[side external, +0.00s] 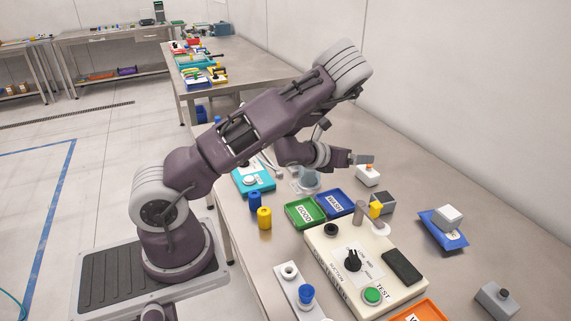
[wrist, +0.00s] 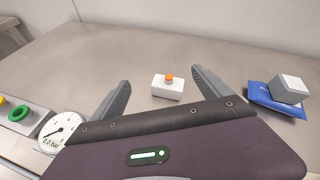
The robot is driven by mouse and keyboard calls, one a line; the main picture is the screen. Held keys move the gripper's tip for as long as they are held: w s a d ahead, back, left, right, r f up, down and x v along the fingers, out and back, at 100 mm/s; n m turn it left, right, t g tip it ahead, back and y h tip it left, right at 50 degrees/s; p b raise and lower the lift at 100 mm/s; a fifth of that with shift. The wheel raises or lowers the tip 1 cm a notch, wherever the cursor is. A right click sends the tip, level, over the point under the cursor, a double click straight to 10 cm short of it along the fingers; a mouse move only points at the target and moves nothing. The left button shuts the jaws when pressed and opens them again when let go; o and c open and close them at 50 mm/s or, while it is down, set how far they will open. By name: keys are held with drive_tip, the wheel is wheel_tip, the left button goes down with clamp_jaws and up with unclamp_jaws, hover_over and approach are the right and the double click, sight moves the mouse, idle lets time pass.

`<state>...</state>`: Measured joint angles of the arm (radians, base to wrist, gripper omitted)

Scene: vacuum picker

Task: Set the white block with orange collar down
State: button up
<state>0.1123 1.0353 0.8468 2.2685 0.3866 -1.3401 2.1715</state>
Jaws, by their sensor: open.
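The white block with orange collar (side external: 368,175) stands upright on the steel table, near the wall side. In the wrist view the same white block (wrist: 168,88) sits beyond my fingertips, with its orange collar on top. My gripper (side external: 364,159) is just above and beside the block in the side view. In the wrist view my gripper (wrist: 160,80) shows two grey fingers spread wide, with nothing between them touching either finger. The block appears to rest on the table, apart from the fingers.
Green (side external: 304,212) and blue WASH (side external: 336,204) trays lie near the cream test box (side external: 335,250). A grey block (side external: 382,202) and a grey block with black knob (side external: 496,299) stand on the table. Bare table surrounds the white block.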

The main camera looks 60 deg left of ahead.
drive_tip(key=s+d+r+n+g, duration=0.2)
drive_tip(key=s+d+r+n, duration=0.2)
drive_tip(key=r+n, duration=0.45)
drive_tip(key=s+d+r+n+g, duration=0.2)
drive_tip(key=s+d+r+n, duration=0.3)
drive_tip(key=n, duration=0.6)
drive_tip(key=s+d+r+n+g+h, duration=0.1)
drive_tip(key=s+d+n, duration=0.4)
drive_tip(key=s, duration=0.7)
drive_tip(key=s+d+r+n+g+h, duration=0.2)
drive_tip(key=s+d+r+n, duration=0.2)
drive_tip(key=s, duration=0.8)
drive_tip(key=d+n, duration=0.2)
drive_tip(key=shift+d+r, duration=0.15)
drive_tip(key=shift+d, duration=0.2)
